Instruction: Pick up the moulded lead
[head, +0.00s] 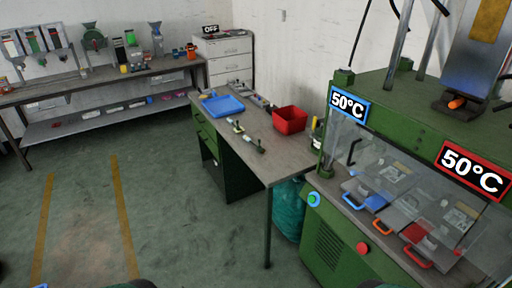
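I cannot pick out the moulded lead for certain. A green moulding machine (335,240) stands at the right. Behind its clear guard (385,155) lie mould plates, one with a blue handle (353,201) and one with a red-orange handle (416,257). Small pale and coloured parts on the plates are too small to name. A small grey-and-dark tool or part (246,136) lies on the workbench (262,165). Neither gripper shows. Only dark green edges, probably of my arms, show at the bottom of the head view.
A blue tray (238,110) and a red bin (290,121) stand on the workbench. A teal sack (288,208) stands between bench and machine. A long shelf bench (95,82) with devices is at the back left. The floor at left, with yellow lines, is clear.

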